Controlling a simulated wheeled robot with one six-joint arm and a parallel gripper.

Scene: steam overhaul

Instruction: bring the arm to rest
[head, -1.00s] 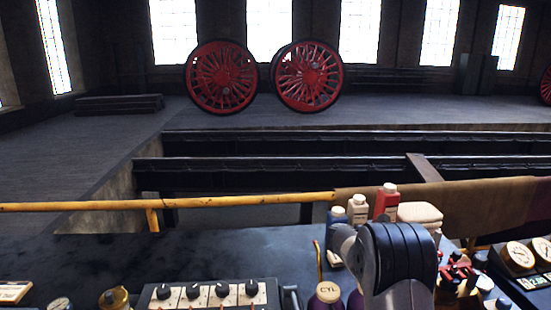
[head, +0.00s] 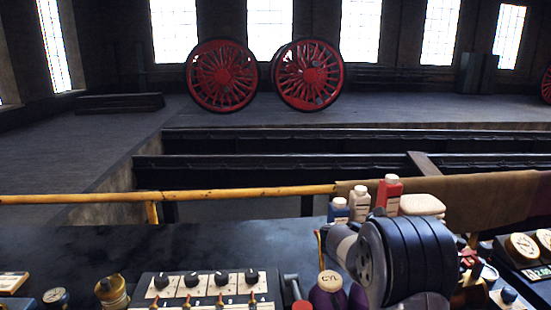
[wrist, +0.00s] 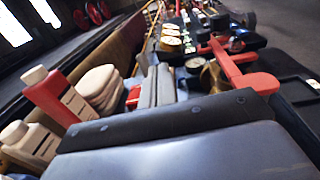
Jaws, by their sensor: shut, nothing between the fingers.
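My arm (head: 415,258) rises at the lower right of the head view, over the cluttered bench. Its big dark ribbed joint hides part of the bench behind it. I cannot make out my gripper in the head view. In the wrist view my gripper (wrist: 157,84) shows as two grey fingers side by side, shut and with nothing between them. They point away over the bench, above its small parts. The dark gripper body fills the bottom of that view.
A red bottle (head: 388,194), a cream bottle (head: 359,204) and a blue bottle (head: 338,211) stand by a pale folded pad (head: 421,205). A purple CYL container (head: 328,292) stands near my arm. A knob panel (head: 206,289) lies left. The dark bench top (head: 215,250) is clear behind it.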

